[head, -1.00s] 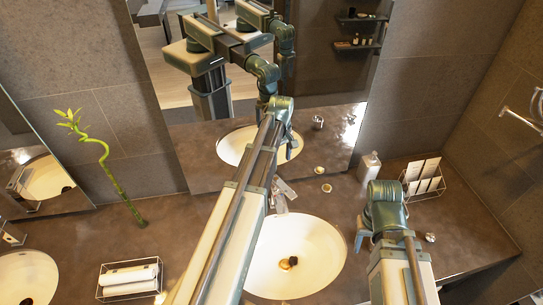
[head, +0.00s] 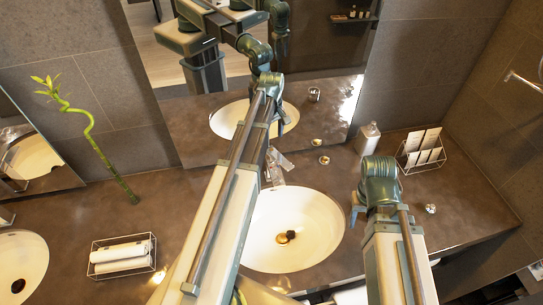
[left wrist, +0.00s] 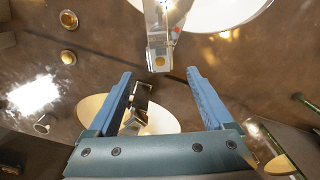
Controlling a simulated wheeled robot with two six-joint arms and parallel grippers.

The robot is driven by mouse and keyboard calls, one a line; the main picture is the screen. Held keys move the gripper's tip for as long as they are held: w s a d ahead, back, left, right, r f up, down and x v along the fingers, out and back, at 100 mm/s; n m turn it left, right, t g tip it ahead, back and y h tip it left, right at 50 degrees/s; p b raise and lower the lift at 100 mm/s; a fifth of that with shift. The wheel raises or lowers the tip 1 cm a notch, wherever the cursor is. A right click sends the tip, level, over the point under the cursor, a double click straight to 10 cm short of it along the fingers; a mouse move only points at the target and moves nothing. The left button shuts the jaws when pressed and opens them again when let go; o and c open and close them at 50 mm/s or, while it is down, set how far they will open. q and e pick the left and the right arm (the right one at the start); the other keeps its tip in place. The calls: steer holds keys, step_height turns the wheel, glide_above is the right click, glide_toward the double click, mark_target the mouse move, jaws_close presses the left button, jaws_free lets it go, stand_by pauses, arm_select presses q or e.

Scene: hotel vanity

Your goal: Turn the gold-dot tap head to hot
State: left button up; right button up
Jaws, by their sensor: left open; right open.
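The tap (head: 277,168) stands behind the middle basin (head: 336,228), in front of the mirror. In the left wrist view its pale, shiny tap head (left wrist: 158,40) carries a gold dot (left wrist: 159,61) at the near end, and a small red mark shows beside the body. My left gripper (left wrist: 163,76) is open, with one blue finger on each side of the line of the tap head, and nothing is between the fingers. In the head view my left arm partly hides the tap area. My right gripper (head: 357,207) is open and empty to the right of the basin, partly hidden by its wrist.
The mirror (head: 335,125) rises close behind the tap. A soap bottle (head: 367,138) and a card rack (head: 421,150) stand at the back right. A towel rack (head: 122,257) and green bamboo (head: 105,160) are left.

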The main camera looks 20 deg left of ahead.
mark_target(272, 150)
arm_select(q)
step_height(272, 150, down, 8)
steer(key=b, duration=0.6)
steer(key=shift+r+b, duration=0.15)
steer(key=shift+b, duration=0.15)
steer(key=shift+c, duration=0.3)
jaws_close()
